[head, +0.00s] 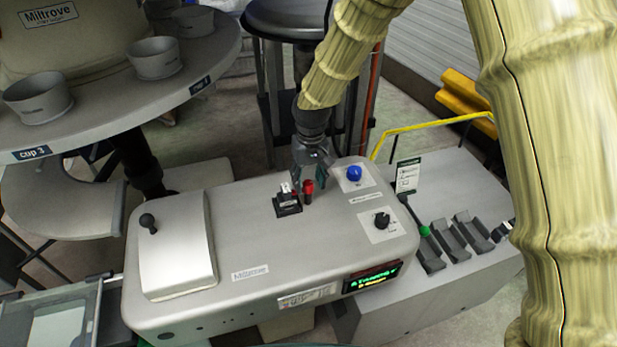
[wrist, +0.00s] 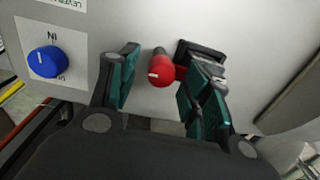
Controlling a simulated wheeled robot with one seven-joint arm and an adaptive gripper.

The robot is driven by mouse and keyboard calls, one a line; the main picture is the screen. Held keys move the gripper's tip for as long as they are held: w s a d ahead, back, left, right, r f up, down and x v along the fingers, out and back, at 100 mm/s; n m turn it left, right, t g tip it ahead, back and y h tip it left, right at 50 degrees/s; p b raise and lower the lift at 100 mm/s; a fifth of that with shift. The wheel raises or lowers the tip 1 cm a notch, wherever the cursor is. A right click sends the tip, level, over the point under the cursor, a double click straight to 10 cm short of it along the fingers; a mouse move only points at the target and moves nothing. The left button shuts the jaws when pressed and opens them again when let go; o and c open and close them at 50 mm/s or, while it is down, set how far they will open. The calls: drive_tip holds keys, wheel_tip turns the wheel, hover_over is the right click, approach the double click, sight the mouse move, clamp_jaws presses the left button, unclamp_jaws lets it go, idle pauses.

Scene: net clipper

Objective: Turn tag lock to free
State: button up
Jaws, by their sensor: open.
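A red knob with a pale mark (head: 307,188) stands on the grey console beside a small black-based fitting (head: 288,206); it may be the tag lock, but I cannot read a label for it. In the wrist view the red knob (wrist: 162,72) lies between the two teal-padded fingers of my gripper (wrist: 164,78). The fingers are open, one on each side of it, and the right finger partly covers the black fitting (wrist: 192,47). I cannot tell whether either finger touches the knob. In the head view my gripper (head: 310,158) is at the console's far edge.
A blue knob (head: 354,174) and a black knob (head: 381,220) sit on white plates to the right. A lit display (head: 372,277) is on the console front. A white cover with a black ball handle (head: 148,221) is at left. A round table with cups (head: 155,58) stands behind left.

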drive_tip(key=shift+f, duration=0.25)
drive_tip(key=shift+c, duration=0.2)
drive_tip(key=c, duration=1)
